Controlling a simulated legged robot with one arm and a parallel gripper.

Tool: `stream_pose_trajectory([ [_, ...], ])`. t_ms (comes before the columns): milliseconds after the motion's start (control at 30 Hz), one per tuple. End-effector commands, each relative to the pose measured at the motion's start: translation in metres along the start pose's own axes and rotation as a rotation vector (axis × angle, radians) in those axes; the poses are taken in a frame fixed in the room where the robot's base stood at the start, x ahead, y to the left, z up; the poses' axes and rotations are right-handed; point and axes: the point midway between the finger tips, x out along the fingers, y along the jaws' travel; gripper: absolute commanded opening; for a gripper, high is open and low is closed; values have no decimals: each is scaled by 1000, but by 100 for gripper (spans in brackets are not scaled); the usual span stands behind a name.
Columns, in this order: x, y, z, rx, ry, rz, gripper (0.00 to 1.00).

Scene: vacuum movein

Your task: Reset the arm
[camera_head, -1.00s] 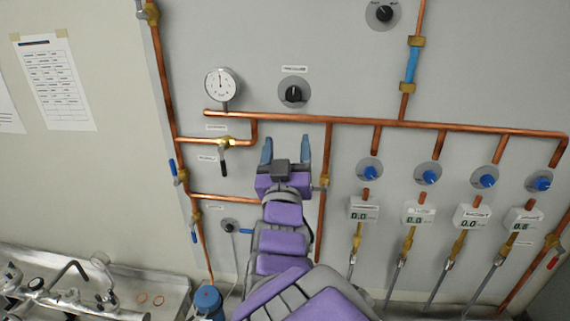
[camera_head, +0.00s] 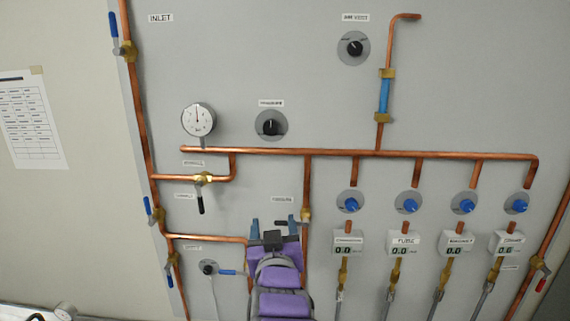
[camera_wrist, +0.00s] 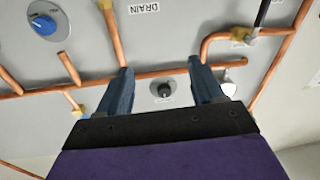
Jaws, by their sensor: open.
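My gripper (camera_head: 273,229) is at the lower middle of the head view, in front of the grey panel (camera_head: 235,75). Its two blue fingers stand apart with nothing between them. In the wrist view the open fingers (camera_wrist: 164,92) point at the panel, with a black knob (camera_wrist: 164,90) showing in the gap behind them. My purple arm comes up from the bottom of the head view. Part of the piping behind the arm is hidden.
Copper pipes (camera_head: 270,152) run across the panel, with a gauge (camera_head: 198,119) at left and a black knob (camera_head: 270,124) above my gripper. Several blue knobs (camera_head: 410,204) and small readout boxes (camera_head: 403,243) are at right. A valve with a black handle (camera_head: 202,191) is at left.

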Motion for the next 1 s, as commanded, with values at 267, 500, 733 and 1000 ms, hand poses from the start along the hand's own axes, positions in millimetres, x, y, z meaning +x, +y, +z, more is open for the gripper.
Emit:
stream_pose_trajectory([
  [267,-43,16,131,69,-465,-107,67],
  [500,-122,35,223,107,-870,-152,67],
  [733,-225,64,289,129,-1260,-139,67],
  [1000,-344,97,324,148,-1651,-64,67],
])
